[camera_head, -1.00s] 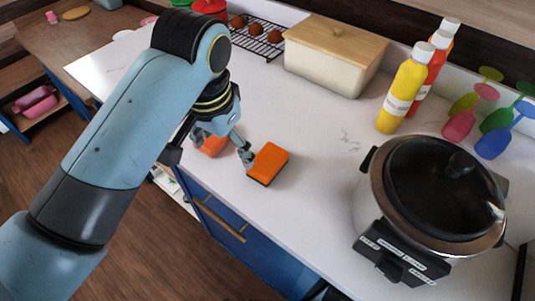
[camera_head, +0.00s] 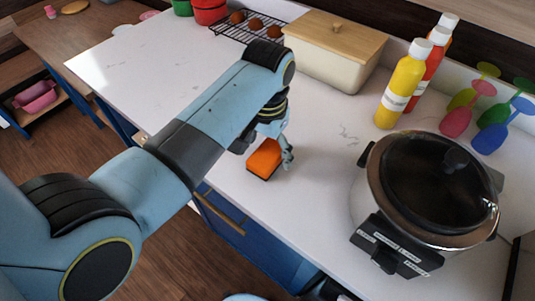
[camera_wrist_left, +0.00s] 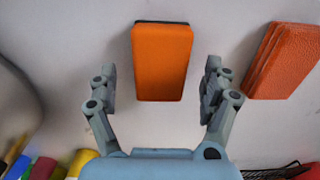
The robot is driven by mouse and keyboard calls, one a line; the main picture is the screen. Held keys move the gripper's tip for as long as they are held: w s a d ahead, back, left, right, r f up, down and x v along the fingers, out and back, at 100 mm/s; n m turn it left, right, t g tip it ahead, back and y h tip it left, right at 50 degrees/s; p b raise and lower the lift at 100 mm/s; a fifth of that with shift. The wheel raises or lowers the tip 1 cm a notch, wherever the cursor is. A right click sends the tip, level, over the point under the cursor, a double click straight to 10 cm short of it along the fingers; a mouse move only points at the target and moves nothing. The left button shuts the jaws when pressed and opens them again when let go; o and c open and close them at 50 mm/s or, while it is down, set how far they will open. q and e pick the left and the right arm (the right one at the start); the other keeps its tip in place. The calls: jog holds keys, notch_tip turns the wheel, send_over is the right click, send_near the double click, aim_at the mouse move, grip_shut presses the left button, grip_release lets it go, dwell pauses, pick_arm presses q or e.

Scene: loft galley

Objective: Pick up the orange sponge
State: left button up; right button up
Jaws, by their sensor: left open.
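The orange sponge (camera_head: 264,157), a block with a dark underside, lies on the white counter near its front edge. It also shows in the left wrist view (camera_wrist_left: 162,62), upper middle. My left gripper (camera_head: 266,147) is open at the sponge, with one finger visible on its right side; the arm partly covers the other. In the left wrist view my open fingers (camera_wrist_left: 160,82) stand apart on either side of the sponge's near end, with gaps on both sides. My right gripper is not in view.
A reddish-orange ribbed block (camera_wrist_left: 285,60) lies right of the sponge in the wrist view. A cooker (camera_head: 375,205) stands right on the counter, with bottles (camera_head: 402,92) and coloured glasses (camera_head: 490,135) behind. A bread box (camera_head: 325,65) stands at the back. Counter between sponge and cooker is clear.

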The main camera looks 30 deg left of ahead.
pick_arm(q)
notch_tip(320, 180, down, 2)
jog(key=shift+c, duration=0.3)
jog(key=c, duration=1)
jog(key=shift+r, duration=0.1)
